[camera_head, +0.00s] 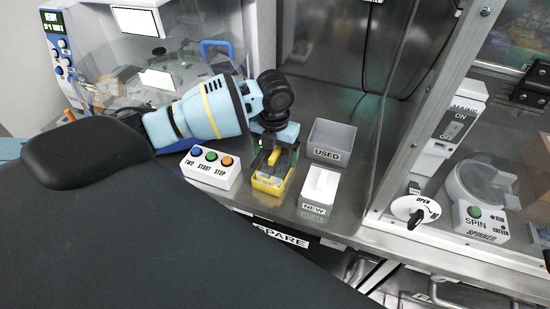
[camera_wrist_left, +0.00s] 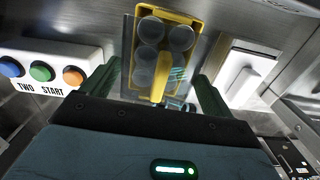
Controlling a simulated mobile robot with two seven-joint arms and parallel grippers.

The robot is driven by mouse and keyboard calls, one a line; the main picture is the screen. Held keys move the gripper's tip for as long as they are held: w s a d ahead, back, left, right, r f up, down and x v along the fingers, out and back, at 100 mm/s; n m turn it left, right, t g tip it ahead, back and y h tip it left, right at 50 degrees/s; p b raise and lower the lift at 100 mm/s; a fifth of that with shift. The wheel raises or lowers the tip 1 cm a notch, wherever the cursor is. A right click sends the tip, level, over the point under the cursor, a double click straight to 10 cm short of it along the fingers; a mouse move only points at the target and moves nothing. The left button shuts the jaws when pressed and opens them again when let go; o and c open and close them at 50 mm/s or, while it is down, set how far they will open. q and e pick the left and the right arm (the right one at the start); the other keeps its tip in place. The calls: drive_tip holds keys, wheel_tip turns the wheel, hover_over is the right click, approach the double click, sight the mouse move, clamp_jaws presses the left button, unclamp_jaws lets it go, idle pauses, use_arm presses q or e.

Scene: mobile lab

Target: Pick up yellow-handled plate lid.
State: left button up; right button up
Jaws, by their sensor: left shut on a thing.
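The plate lid has a yellow handle (camera_head: 274,156) that shows between my fingers; in the left wrist view the handle (camera_wrist_left: 159,80) is upright in the middle. A yellow-edged plate (camera_head: 267,185) with several round wells stands on the metal bench under my gripper; it also shows in the left wrist view (camera_wrist_left: 195,20). My left gripper (camera_head: 272,163) points down over the plate, its dark green fingers on either side of the lid, shut on it. My fingers partly hide the lid's edges, and I cannot tell whether it is clear of the plate. My right gripper is out of view.
A button box (camera_head: 210,168) stands close left of the plate. A grey USED bin (camera_head: 331,142) and a white NEW box (camera_head: 320,187) stand close on the right. A spinner (camera_head: 480,222) sits behind a framed panel at right. The bench's front edge is near.

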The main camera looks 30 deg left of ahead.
use_arm(q)
drive_tip(key=s+d+r, duration=0.1)
drive_tip(key=s+d, duration=0.3)
drive_tip(key=s, duration=0.3)
drive_tip(key=s+d+r, duration=0.1)
drive_tip(key=s+d, duration=0.2)
drive_tip(key=s, duration=0.4)
drive_tip(key=shift+d+p, duration=0.35)
drive_tip(key=shift+d, duration=0.05)
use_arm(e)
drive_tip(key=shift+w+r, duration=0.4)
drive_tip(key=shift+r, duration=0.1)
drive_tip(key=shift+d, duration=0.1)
use_arm(q)
drive_tip(key=shift+r+p, duration=1.1)
drive_tip(key=shift+r, duration=0.85)
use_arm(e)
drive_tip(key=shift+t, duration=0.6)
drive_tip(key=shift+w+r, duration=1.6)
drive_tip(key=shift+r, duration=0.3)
